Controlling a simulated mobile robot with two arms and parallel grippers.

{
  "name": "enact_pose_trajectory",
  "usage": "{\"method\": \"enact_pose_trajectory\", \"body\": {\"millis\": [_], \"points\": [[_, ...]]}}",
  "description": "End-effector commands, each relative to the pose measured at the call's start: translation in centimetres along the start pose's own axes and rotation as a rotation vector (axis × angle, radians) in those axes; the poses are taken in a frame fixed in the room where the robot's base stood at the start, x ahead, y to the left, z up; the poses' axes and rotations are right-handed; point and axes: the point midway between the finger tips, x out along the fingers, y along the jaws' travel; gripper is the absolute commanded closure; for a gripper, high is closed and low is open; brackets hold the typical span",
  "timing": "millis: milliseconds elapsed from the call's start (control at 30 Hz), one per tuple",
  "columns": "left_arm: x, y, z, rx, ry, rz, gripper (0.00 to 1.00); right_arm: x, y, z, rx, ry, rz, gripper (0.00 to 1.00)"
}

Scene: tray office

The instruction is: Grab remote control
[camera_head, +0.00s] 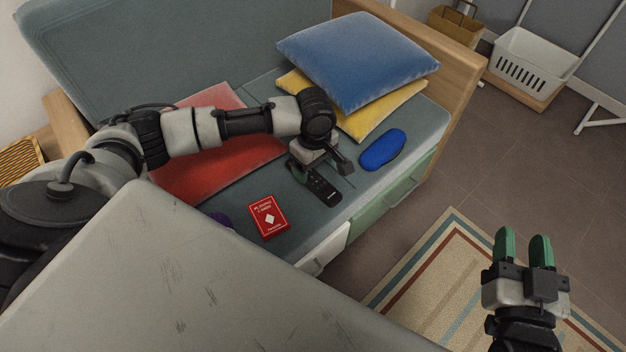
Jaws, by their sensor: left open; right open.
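The black remote control (325,191) lies on the grey-green seat of a sofa. My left gripper (318,178) is over the remote's far end, pointing down, with its jaws open. It hides part of the remote, and I cannot tell whether the fingers touch it. My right gripper (524,247) is open and empty, with green fingertips, above the striped rug at the lower right, away from the sofa.
A red card box (268,217) and a blue glasses case (382,149) lie on the seat near the remote. Red (205,165), yellow (380,115) and blue (358,60) cushions lie behind. A white basket (530,62) stands at the back right. The striped rug (440,270) is clear.

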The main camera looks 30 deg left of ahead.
Motion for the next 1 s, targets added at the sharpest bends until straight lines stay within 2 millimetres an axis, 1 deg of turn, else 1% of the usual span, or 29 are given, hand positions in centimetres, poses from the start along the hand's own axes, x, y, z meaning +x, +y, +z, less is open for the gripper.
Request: {"method": "enact_pose_trajectory", "body": {"millis": [167,367,700,833,1000], "points": [[0.9,0.0,-0.1,0.000,0.000,0.000,0.21,0.1,-0.3,-1.2,0.003,0.117,-0.007,0.57],[2.3,-0.1,-0.2,0.000,0.000,0.000,0.21,-0.2,-0.7,-3.7,0.009,0.329,-0.018,0.57],[4.6,-0.2,-0.2,0.000,0.000,0.000,0.21,-2.2,-1.3,-7.4,0.024,0.669,-0.034,0.57],[5.0,-0.2,-0.2,0.001,0.001,0.000,0.21,-2.9,-1.4,-8.1,0.027,0.743,-0.037,0.57],[5.2,-0.2,-0.2,0.001,0.001,0.000,0.21,-3.1,-1.4,-8.4,0.029,0.770,-0.038,0.57]]}}
